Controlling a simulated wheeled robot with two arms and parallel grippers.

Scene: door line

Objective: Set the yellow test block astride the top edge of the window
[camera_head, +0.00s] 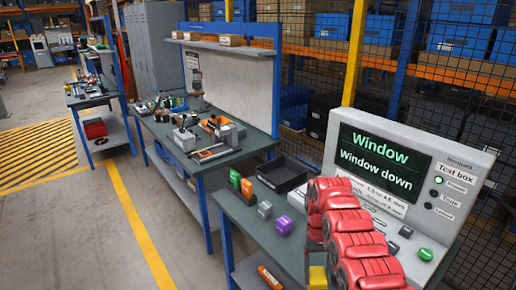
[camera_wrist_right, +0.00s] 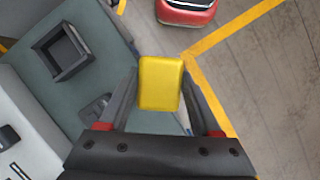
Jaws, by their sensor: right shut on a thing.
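My right gripper (camera_wrist_right: 160,78) is shut on the yellow test block (camera_wrist_right: 160,84), which sits between its two dark fingers in the right wrist view. In the head view my red right arm reaches in front of the test box, and part of the yellow block (camera_head: 317,278) shows low at the bottom edge. The gripper's fingers are mostly hidden there. In the wrist view the block is held out beside the bench, with grey floor and a yellow line beyond it. No door or window glass shows in either view. My left gripper is not in view.
The test box (camera_head: 410,170) reads "Window" and "Window down" on its screen. Floor at left is clear.

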